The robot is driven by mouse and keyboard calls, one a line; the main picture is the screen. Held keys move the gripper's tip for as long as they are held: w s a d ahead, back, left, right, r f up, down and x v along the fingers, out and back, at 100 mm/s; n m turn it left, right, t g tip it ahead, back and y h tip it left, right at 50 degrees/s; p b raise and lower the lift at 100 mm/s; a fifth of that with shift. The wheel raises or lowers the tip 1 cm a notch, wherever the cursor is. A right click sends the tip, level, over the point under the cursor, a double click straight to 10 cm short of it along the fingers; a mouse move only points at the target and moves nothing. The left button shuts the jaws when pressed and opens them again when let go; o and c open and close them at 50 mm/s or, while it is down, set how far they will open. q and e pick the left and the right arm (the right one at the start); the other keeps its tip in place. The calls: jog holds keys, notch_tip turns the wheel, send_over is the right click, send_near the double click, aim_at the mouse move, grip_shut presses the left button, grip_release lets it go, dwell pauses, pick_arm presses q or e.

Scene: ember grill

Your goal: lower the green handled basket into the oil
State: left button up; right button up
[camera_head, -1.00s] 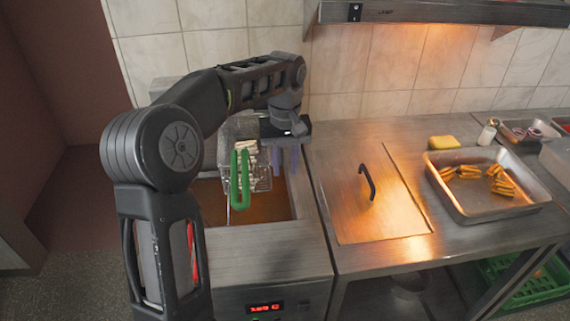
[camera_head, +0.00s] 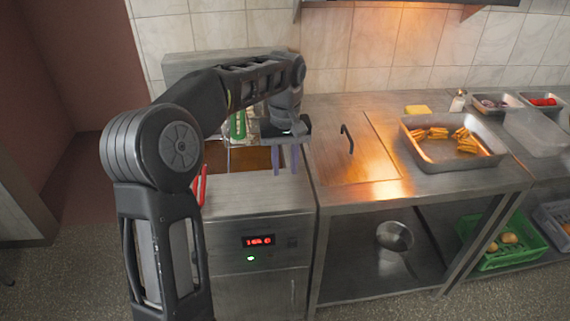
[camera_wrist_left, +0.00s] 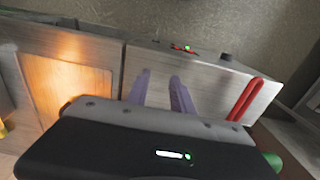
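The green handle (camera_head: 238,125) of the basket shows behind my left arm at the back of the fryer in the head view. A little of its wire mesh (camera_head: 253,128) shows beside the handle. My arm hides most of the basket, and I cannot tell its exact height over the oil. The brown oil (camera_head: 248,158) shows in the vat in front of the basket. My left gripper (camera_head: 286,170) points down at the right side of the vat, to the right of the green handle. Its two purple fingers (camera_wrist_left: 161,92) are apart with nothing between them. My right gripper is out of view.
A red handle (camera_head: 201,185) stands at the fryer's front left; it also shows in the left wrist view (camera_wrist_left: 245,99). Right of the vat is a steel lid (camera_head: 370,165) with a black handle. Further right, a steel tray (camera_head: 480,160) holds browned food.

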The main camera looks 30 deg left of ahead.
pick_arm(q)
jog(key=shift+m+h, duration=0.3)
jog(key=shift+m, duration=0.2)
jog(key=d+f, duration=0.1)
jog(key=w+d+f, duration=0.1)
jog(key=f, duration=0.1)
jog(key=d+f, duration=0.1)
jog(key=f, duration=0.1)
jog(key=shift+w+f+p, duration=0.1)
jog(key=shift+w+p, duration=0.05)
jog(key=shift+p, duration=0.2)
jog(key=s+d+f+m+h+p, duration=0.2)
jog(key=s+d+f+m+p, duration=0.15)
jog(key=d+f, duration=1.1)
jog(key=s+d+f, duration=0.3)
jog(key=s+f, duration=0.1)
jog(key=s, duration=0.3)
jog(key=s+d+f+m+p, duration=0.1)
jog(key=s+d+f, duration=0.2)
jog(key=s, duration=0.5)
jog(key=s+d+f+h+p, duration=0.1)
jog(key=s+d+f, duration=0.2)
jog(key=s+f, duration=0.2)
jog(key=s, duration=0.3)
jog(key=shift+d, duration=0.35)
jog(key=shift+s+m, duration=0.1)
jog(key=shift+m, duration=0.15)
